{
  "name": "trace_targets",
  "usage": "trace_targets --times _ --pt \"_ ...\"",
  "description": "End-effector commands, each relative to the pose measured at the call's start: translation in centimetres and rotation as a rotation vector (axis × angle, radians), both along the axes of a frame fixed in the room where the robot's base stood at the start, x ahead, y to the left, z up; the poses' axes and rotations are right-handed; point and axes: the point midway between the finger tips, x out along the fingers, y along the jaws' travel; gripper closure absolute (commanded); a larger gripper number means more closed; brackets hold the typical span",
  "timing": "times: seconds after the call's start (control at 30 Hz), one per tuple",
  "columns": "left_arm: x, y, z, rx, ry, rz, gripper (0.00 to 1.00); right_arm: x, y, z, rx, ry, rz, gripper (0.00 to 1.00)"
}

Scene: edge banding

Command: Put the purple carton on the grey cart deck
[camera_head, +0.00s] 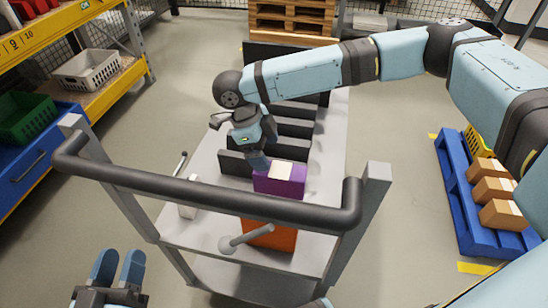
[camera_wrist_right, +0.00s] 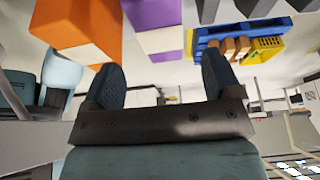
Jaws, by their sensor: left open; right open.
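The purple carton (camera_head: 291,186), with a pale label on top, is on the cart behind the push bar, which hides its lower part. It also shows at the top of the right wrist view (camera_wrist_right: 152,14). The grey cart deck (camera_head: 213,226) extends around it. My right gripper (camera_head: 258,162) is open just behind and left of the carton's top. In the right wrist view, its open fingers (camera_wrist_right: 158,84) have nothing between them, and the carton lies beyond the fingertips. My left gripper (camera_head: 119,268) is open and empty at the lower left, outside the cart.
An orange carton (camera_head: 268,237) stands in front of the purple one. Black dividers (camera_head: 293,129) stand behind it on the cart. A blue pallet (camera_head: 464,206) with brown boxes is at right.

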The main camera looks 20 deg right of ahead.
Motion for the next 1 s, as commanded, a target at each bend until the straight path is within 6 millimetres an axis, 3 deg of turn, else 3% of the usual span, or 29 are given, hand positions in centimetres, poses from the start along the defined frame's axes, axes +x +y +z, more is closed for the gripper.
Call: trace_targets --times 0.03,0.2,0.77,0.87,1.0 --pt "0.1 0.2 -0.3 0.015 0.025 0.006 0.57 0.2 0.3 1.0 0.002 0.000 0.001 0.16" --pt "0.2 0.5 -1.5 0.048 0.072 0.018 0.57 0.6 0.8 2.4 0.002 0.000 0.001 0.16" --pt "0.2 0.6 -1.8 0.056 0.084 0.019 0.57 0.7 0.9 2.7 0.000 0.000 0.000 0.16" --pt "0.2 0.6 -1.3 0.062 0.094 0.022 0.57 0.7 0.9 3.8 0.000 0.000 0.000 0.16" --pt "0.4 0.9 0.1 0.091 0.132 0.033 0.57 0.7 0.9 7.2 0.001 -0.001 0.000 0.16"
